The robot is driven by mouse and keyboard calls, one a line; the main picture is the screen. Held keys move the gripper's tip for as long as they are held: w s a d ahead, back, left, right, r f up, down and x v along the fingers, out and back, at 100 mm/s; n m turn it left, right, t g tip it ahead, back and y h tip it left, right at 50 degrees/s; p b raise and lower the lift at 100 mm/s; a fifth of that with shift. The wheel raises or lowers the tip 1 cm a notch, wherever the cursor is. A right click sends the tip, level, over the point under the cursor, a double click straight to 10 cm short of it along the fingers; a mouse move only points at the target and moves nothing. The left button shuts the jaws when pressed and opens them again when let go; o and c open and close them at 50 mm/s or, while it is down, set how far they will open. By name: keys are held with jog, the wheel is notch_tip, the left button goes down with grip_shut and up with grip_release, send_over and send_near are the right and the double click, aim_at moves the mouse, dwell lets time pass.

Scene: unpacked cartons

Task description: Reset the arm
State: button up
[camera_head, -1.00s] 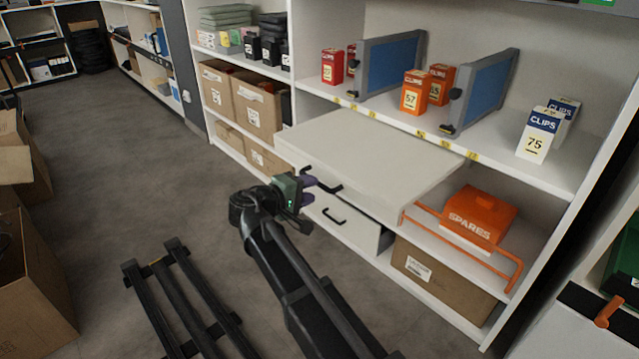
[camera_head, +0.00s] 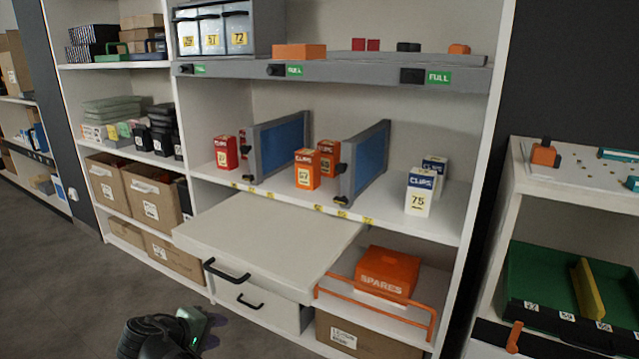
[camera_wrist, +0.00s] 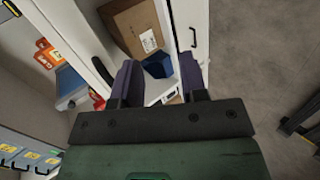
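My gripper (camera_head: 205,325) is at the bottom of the head view, in front of and below the white drawers, partly cut off by the frame edge. In the wrist view its two purple fingers (camera_wrist: 160,82) are spread apart, and I see nothing held between them. A dark blue object (camera_wrist: 158,66) shows beyond the gap between the fingers, apart from them as far as I can tell. The rest of my arm is mostly out of the head view.
A white drawer unit (camera_head: 265,235) with black handles juts out from the shelving. Right of it an orange SPARES box (camera_head: 388,273) stands behind an orange rail (camera_head: 375,304). Clips boxes (camera_head: 420,192) and blue dividers (camera_head: 368,165) stand on the shelf above. Open grey floor (camera_head: 55,290) lies left.

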jog(key=s+d+f+m+g+y+p, duration=0.25)
jog(key=d+m+g, duration=0.3)
jog(key=d, duration=1.65)
jog(key=s+d+f+m+g+y+p, duration=0.15)
jog(key=d+m+g+y, duration=0.35)
jog(key=d, duration=1.7)
notch_tip(320, 180, up, 38)
jog(key=m+t+h+p, duration=0.1)
jog(key=h+p, duration=0.1)
jog(key=p, duration=3.5)
